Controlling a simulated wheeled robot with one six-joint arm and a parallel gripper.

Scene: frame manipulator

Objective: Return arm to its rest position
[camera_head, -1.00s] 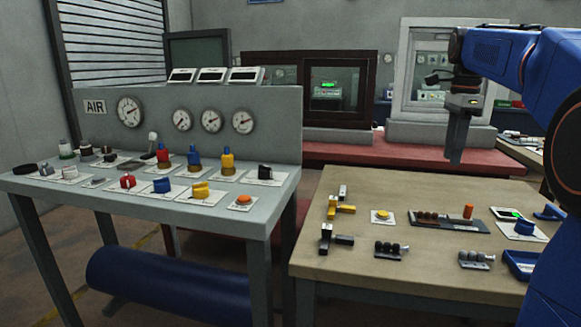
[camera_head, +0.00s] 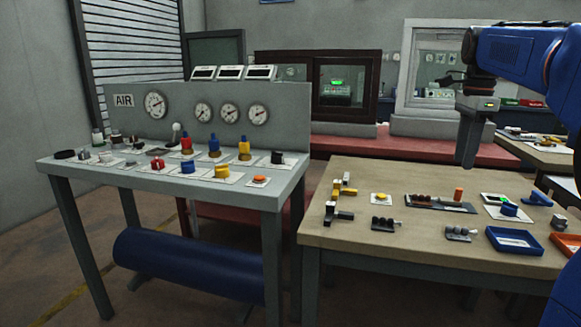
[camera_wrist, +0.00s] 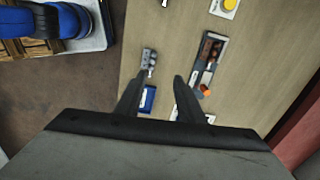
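My blue arm (camera_head: 510,55) reaches in from the right edge of the head view. My gripper (camera_head: 467,160) hangs from it, pointing down above the wooden table (camera_head: 345,237). In the wrist view the two dark fingers of my gripper (camera_wrist: 158,80) stand apart with nothing held between them. Below and between them lies the tabletop, with a small dark part (camera_wrist: 149,60) and a blue tray (camera_wrist: 148,98) partly hidden by a finger.
The wooden table holds several small parts, an orange cylinder (camera_head: 458,194), a blue tray (camera_head: 513,241) and an orange tray (camera_head: 566,246). A grey bench (camera_head: 225,190) with gauges and knobs stands left. Floor (camera_head: 50,230) shows beside it.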

